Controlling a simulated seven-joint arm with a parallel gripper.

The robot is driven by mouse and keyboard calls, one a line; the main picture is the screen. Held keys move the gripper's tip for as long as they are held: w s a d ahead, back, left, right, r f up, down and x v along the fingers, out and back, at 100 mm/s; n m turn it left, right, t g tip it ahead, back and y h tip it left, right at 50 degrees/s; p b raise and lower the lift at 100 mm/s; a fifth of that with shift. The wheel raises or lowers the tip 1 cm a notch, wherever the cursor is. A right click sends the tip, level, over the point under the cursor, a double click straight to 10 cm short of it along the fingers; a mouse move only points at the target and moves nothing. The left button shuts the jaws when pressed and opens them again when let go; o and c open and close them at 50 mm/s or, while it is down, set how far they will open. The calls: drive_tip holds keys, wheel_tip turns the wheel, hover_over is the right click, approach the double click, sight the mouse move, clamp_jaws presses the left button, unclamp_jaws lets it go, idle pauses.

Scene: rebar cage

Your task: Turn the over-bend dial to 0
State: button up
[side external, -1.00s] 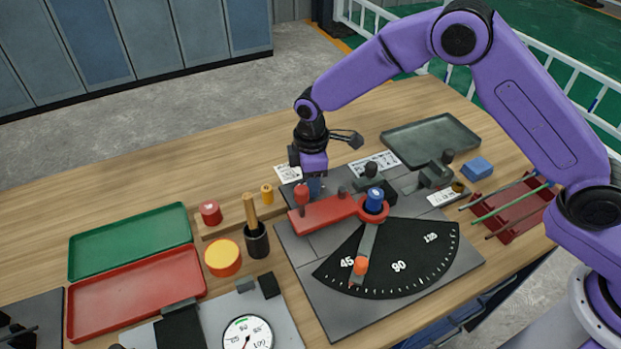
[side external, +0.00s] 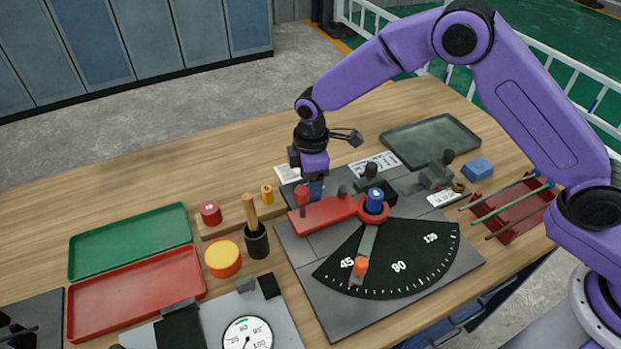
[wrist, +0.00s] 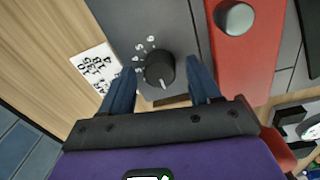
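The over-bend dial (wrist: 159,69) is a round black knob with a white pointer line on a dark grey plate, seen in the wrist view. Its pointer faces the bottom of that picture, toward my palm. My gripper (wrist: 162,72) is open, with one blue finger on each side of the knob and a visible gap on both sides. In the side external view, my gripper (side external: 314,188) points down at the back left of the bending plate and hides the dial.
A red bar with a red-knobbed post (side external: 302,197) stands close beside my gripper. A white printed label (wrist: 96,67) lies left of the dial. The angle scale (side external: 400,262), with an orange-knobbed lever, is in front. Open wood lies behind and to the left.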

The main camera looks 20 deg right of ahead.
wheel_tip(320, 180, up, 17)
drive_tip(key=shift+s+r, duration=0.2)
drive_tip(key=shift+s, duration=0.2)
drive_tip(key=shift+s, duration=0.1)
idle(0.6)
drive_tip(key=s+d+m, duration=0.1)
drive_tip(key=s+d, duration=0.7)
drive_tip(key=s, duration=0.3)
drive_tip(key=s+d+f+m, duration=0.1)
drive_tip(key=s+d, duration=0.7)
drive_tip(key=s, duration=0.3)
drive_tip(key=s+d+m, duration=0.1)
drive_tip(key=s+d, duration=0.7)
drive_tip(key=s, duration=0.3)
drive_tip(key=shift+d+f, duration=0.15)
drive_tip(key=shift+f, duration=0.15)
